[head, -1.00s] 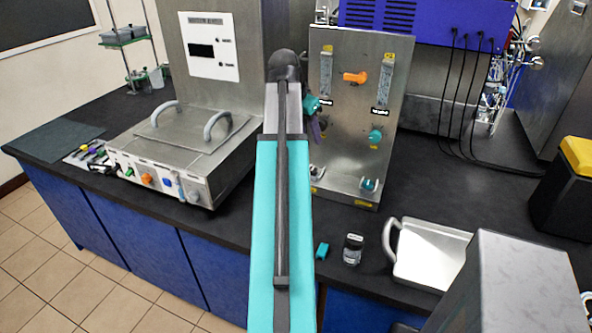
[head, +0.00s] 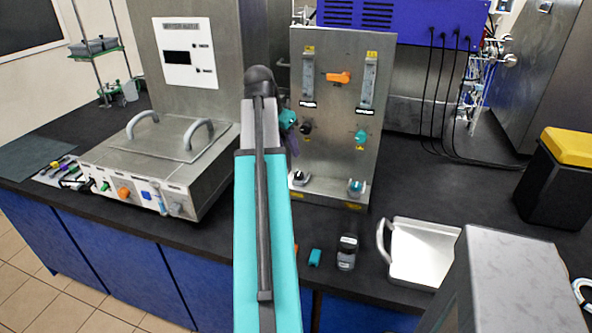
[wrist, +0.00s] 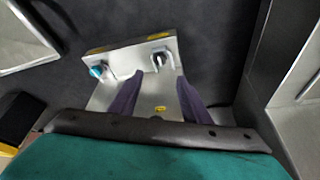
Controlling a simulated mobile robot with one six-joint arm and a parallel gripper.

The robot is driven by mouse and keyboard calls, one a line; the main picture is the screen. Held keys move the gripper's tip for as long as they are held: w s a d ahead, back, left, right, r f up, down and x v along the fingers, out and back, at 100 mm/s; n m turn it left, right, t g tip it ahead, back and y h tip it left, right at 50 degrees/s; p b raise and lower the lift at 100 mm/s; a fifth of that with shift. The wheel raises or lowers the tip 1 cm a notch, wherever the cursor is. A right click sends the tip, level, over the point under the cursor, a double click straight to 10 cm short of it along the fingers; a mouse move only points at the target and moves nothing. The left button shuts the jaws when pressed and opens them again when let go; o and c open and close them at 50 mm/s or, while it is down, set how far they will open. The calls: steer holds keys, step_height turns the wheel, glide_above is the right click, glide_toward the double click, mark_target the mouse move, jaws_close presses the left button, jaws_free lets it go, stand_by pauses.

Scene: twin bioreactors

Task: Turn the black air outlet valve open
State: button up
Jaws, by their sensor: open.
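A steel panel (head: 335,110) stands upright on the bench and carries the valves. A black knob (head: 305,127) sits at mid-height on its left side. A black valve (head: 299,178) sits on the panel's foot at lower left, and also shows in the wrist view (wrist: 158,60). A teal valve (head: 355,186) is at the foot's right; it shows at left in the wrist view (wrist: 97,72). My gripper (head: 292,145) is at the panel's left edge, above the lower black valve. In the wrist view its purple fingers (wrist: 157,95) are apart and empty. I cannot read which black one is the air outlet.
An orange knob (head: 338,77) and a teal knob (head: 361,136) are higher on the panel. A steel lidded unit (head: 150,165) stands left.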

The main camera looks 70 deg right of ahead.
mark_target(298, 174)
steer(key=shift+p+x, duration=1.25)
steer(key=shift+x, duration=5.4)
steer(key=shift+a, duration=0.15)
